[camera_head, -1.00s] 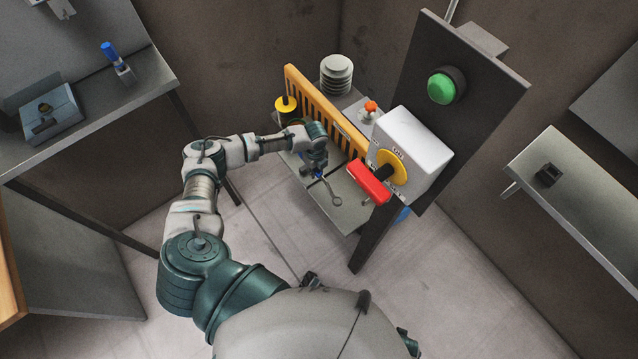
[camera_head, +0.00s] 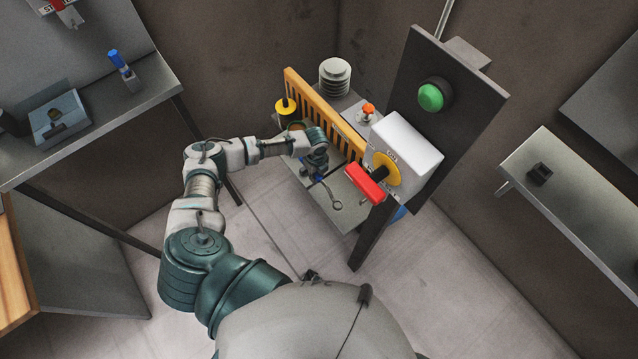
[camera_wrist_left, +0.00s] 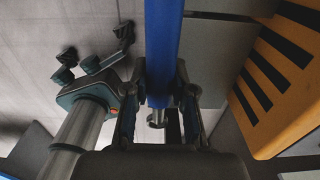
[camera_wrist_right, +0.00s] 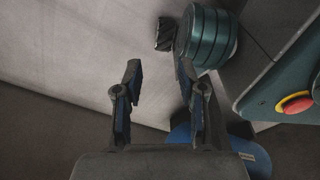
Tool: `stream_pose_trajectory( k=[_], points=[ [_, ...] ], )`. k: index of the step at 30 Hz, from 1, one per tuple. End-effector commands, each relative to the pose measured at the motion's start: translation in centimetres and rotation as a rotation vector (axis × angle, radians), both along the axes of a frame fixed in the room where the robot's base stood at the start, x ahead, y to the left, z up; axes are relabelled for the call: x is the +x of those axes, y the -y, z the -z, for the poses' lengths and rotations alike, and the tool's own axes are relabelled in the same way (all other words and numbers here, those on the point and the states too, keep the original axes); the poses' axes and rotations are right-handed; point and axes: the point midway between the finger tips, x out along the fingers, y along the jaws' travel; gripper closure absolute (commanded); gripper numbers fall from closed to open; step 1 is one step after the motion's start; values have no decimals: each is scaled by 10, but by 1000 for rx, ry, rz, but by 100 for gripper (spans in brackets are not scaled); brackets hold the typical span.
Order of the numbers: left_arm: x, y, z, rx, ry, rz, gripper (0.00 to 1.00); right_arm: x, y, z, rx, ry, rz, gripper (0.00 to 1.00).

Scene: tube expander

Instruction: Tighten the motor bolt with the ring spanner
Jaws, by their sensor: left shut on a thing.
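My left gripper (camera_head: 318,172) is over the grey bench behind the orange slotted guard's near side. It is shut on the ring spanner (camera_head: 336,204), whose metal ring end points toward the viewer, over the bench's near part. In the left wrist view a blue bar (camera_wrist_left: 163,50), seemingly the spanner's handle, runs between the fingers (camera_wrist_left: 157,100). Whether the ring touches anything is not clear. I cannot pick out the motor bolt for sure; the arm hides part of the bench. My right gripper (camera_wrist_right: 158,85) is open and empty in the right wrist view; the head view does not show it.
The orange slotted guard (camera_head: 330,120) stands along the bench (camera_head: 345,213). A dark panel with a green button (camera_head: 430,97) stands behind. Side tables stand left (camera_head: 120,112) and right (camera_head: 580,205).

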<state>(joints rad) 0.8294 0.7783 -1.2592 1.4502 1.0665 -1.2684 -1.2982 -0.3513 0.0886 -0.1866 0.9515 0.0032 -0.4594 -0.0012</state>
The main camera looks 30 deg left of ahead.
Motion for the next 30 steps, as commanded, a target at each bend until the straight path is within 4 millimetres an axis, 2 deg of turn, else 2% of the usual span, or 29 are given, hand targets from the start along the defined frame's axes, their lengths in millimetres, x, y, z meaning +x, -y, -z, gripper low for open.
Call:
stream_pose_trajectory(
  k=[23,30],
  points=[
    [-15,9,-16,-2,0,1,100,-67,14,5,-8,-31,-10,60],
    [-26,16,-29,-1,1,1,100,-65,14,-17,-7,-24,-10,60]
  ],
)
